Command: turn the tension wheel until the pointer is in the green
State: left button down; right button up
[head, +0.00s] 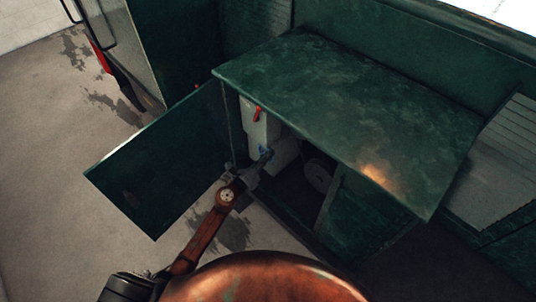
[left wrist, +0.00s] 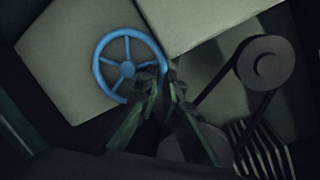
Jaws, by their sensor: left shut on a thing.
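The blue spoked tension wheel (left wrist: 127,69) shows in the left wrist view, mounted on a pale box face inside the open cabinet. My left gripper (left wrist: 158,78) is at the right side of its rim, with its fingers closed on the rim. In the head view, my left gripper (head: 262,162) reaches into the cabinet opening, and only a small bit of blue wheel (head: 262,149) shows beside it. I see no pointer or green zone in either view. My right gripper is not in view.
The dark green cabinet top (head: 340,95) overhangs the opening. Its door (head: 165,160) stands open to the left. A red lever (head: 257,114) sits above the wheel on the pale box. A dark pulley (left wrist: 264,62) with a belt is right of the wheel.

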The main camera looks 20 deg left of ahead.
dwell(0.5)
pick_arm(q)
jog(key=c, duration=2.4)
grip_release()
jog(key=v, duration=1.2)
jog(key=shift+a, duration=0.1)
